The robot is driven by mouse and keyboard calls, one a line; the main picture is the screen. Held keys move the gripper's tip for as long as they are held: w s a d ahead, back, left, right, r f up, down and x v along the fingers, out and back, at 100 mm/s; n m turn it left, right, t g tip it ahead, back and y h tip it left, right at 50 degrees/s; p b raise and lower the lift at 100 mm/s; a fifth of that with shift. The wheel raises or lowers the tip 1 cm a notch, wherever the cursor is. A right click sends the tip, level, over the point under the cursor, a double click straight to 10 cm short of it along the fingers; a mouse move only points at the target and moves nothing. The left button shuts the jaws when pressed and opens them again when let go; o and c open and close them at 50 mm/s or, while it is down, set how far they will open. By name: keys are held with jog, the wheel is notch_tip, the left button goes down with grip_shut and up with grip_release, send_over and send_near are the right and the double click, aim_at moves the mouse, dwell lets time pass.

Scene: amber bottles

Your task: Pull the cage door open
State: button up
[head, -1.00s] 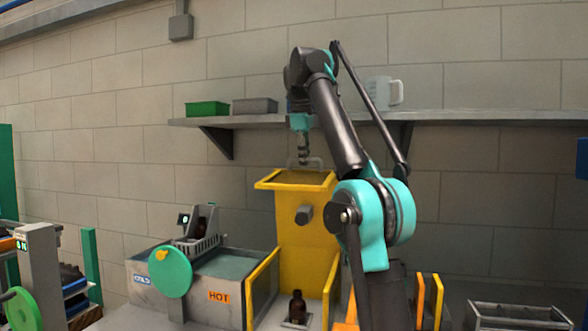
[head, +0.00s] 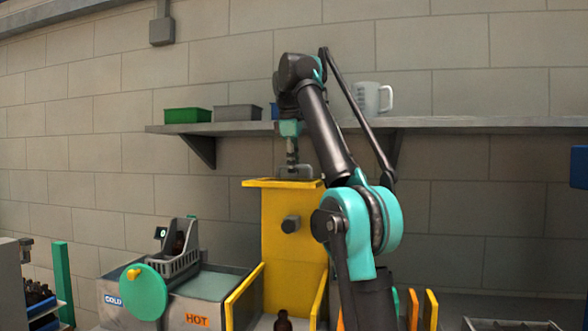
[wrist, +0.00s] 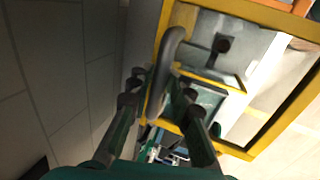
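The cage (head: 295,255) is a tall yellow structure with a dark knob on its front, standing in the middle of the head view. In the wrist view its yellow frame (wrist: 259,12) is seen from above. A dark grey curved handle (wrist: 172,48) stands at the frame's left edge. My gripper (wrist: 163,85) is at the handle, with one finger on each side of it. The fingers look apart, with the bar between them; any contact is hard to see. In the head view my gripper (head: 293,170) is just above the cage's top edge.
A shelf (head: 220,127) with a green bin (head: 187,115), a grey bin (head: 238,112) and a pitcher (head: 372,99) runs behind my arm. A brown bottle (head: 283,322) stands before the cage.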

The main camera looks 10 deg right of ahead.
jog(key=shift+r, duration=0.1)
dwell(0.3)
jog(key=shift+s+r, duration=0.2)
jog(key=shift+r, duration=0.25)
jog(key=s+a, duration=0.1)
jog(key=s, duration=0.2)
jog(key=s+a, duration=0.1)
jog(key=s, duration=0.3)
jog(key=s+a, duration=0.2)
jog(key=s, duration=0.2)
jog(key=shift+s+a, duration=0.1)
jog(key=shift+s, duration=0.05)
